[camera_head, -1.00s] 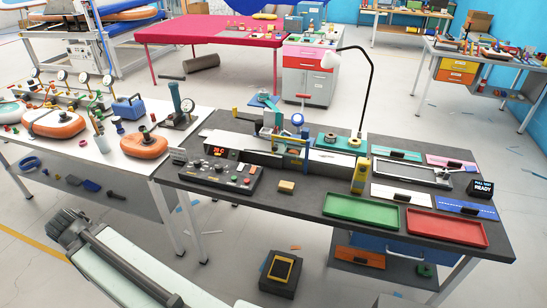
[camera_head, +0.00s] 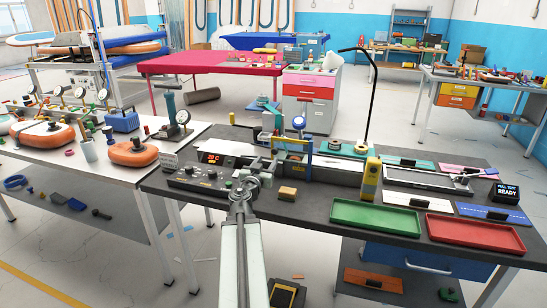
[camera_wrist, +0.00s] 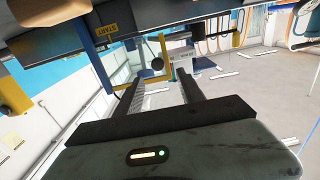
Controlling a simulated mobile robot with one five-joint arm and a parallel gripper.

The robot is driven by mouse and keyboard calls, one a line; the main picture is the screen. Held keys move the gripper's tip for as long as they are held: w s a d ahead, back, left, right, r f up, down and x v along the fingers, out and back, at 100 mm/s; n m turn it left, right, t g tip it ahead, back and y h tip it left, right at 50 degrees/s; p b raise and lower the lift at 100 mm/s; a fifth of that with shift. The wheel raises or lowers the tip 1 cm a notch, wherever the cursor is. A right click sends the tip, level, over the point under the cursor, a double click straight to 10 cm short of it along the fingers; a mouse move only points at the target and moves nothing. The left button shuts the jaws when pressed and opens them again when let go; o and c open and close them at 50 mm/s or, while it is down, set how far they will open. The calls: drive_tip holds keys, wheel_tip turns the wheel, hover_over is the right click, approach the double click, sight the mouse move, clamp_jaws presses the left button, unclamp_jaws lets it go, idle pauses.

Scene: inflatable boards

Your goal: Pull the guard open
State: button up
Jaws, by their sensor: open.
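A small blue and yellow frame (camera_head: 308,146) stands on the machine on the dark bench and looks like the guard. My gripper (camera_head: 262,167) is at the bench's front edge, left of the frame, above the control panel. In the wrist view my gripper (camera_wrist: 160,90) is open, with two dark fingers apart and nothing between them. Beyond the fingertips is a yellow bracket (camera_wrist: 166,50) with a dark ball (camera_wrist: 157,64). A yellow START label (camera_wrist: 106,30) is at upper left. Contact with the guard does not show.
The control panel (camera_head: 205,178) with a lit display sits close to my gripper. A black lamp (camera_head: 372,95) rises behind.

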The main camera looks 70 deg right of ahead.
sight(274, 151)
drive_tip(key=d, duration=0.7)
drive_tip(key=shift+d, duration=0.15)
drive_tip(key=shift+c, duration=0.4)
clamp_jaws()
drive_tip(key=shift+w, duration=0.1)
idle(0.6)
